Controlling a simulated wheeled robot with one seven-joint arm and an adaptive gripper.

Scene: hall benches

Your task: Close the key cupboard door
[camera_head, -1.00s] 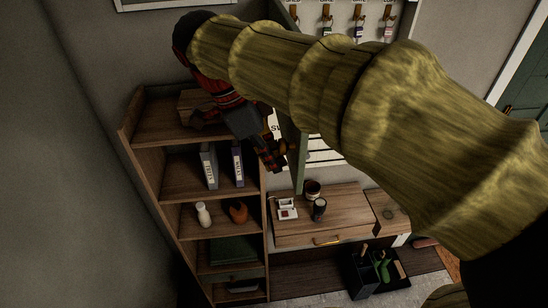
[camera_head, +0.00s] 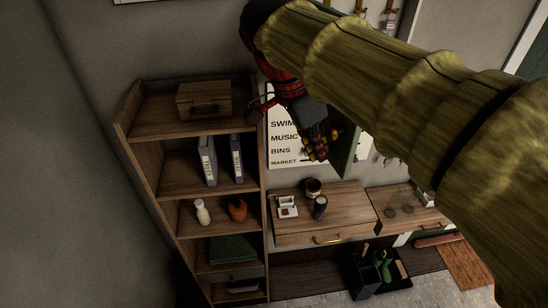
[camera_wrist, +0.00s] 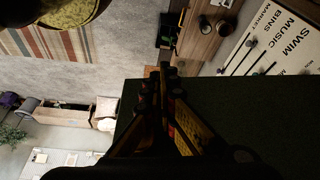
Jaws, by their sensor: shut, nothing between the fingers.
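The key cupboard door (camera_head: 349,150) is a dark green panel, seen nearly edge-on in the head view, and stands open. In the wrist view the dark green panel (camera_wrist: 245,115) fills the lower right behind my fingers. My gripper (camera_head: 318,152) is shut and empty, close to the left face of the door; I cannot tell whether it touches. Its fingers also show in the wrist view (camera_wrist: 163,72). Keys on hooks (camera_head: 389,17) show inside the cupboard at the top, and my arm hides most of the cupboard.
A wooden shelf unit (camera_head: 150,165) with a box (camera_head: 204,100), binders and small items stands to the left. A white sign (camera_head: 284,140) hangs behind my gripper. Below is a wooden drawer unit (camera_head: 345,222) with a jar and cup. A dark caddy (camera_head: 360,278) stands on the floor.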

